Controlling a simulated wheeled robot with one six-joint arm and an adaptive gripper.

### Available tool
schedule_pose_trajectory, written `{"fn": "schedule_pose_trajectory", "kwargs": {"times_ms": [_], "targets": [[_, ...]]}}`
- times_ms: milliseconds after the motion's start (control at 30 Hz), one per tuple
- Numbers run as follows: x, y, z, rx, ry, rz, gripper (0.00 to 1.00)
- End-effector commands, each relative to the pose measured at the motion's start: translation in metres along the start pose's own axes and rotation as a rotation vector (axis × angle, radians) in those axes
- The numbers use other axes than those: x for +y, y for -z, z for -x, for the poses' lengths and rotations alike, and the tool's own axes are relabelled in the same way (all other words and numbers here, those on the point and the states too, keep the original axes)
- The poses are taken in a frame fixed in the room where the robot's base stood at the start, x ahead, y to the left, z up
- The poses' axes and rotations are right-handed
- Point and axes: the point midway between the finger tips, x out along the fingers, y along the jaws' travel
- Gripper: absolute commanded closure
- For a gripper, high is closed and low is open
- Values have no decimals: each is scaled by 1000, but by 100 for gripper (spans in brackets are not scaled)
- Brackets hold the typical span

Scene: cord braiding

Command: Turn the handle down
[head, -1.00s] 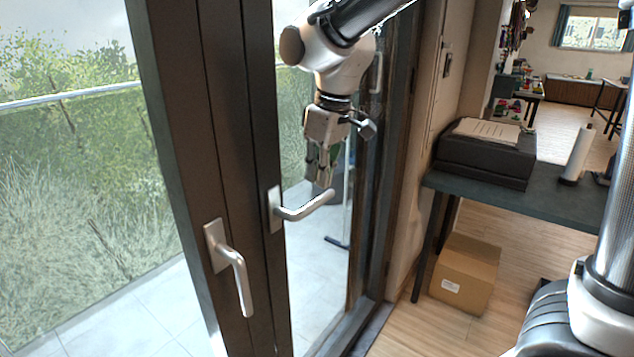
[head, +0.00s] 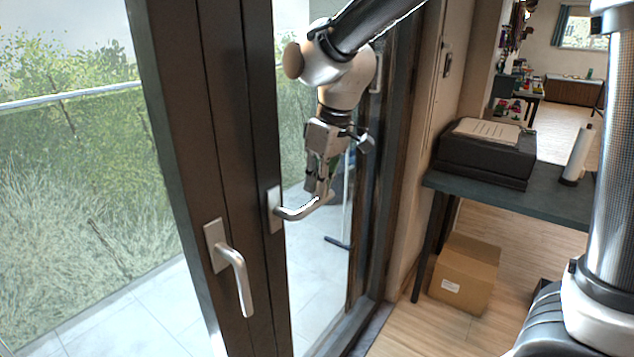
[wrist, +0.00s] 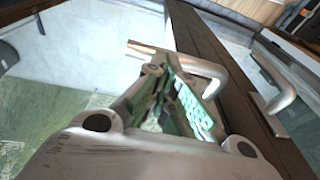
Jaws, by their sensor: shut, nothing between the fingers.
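A silver lever handle (head: 296,213) sits on the right dark door frame in the head view. Its lever sticks out to the right, roughly level, with the tip slightly raised. A second silver handle (head: 236,266) on the left frame points down. My gripper (head: 318,192) is shut and empty, fingers pointing down at the outer end of the level lever. It appears to touch the lever from above, though the exact contact is hard to tell. In the wrist view the level lever (wrist: 208,68) runs past the fingertips, which partly hide it, and the other handle (wrist: 281,97) is at right.
The dark door frame (head: 205,130) stands beside the glass. A table (head: 560,198) with a black box (head: 485,158) and a paper roll (head: 578,155) stands at right. A cardboard box (head: 466,272) lies on the floor below it.

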Motion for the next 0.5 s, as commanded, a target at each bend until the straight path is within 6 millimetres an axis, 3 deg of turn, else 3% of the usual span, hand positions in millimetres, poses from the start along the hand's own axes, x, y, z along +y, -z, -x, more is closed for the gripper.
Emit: {"fn": "schedule_pose_trajectory", "kwargs": {"times_ms": [500], "targets": [[8,-4,-16,-2,172,-42,100]]}}
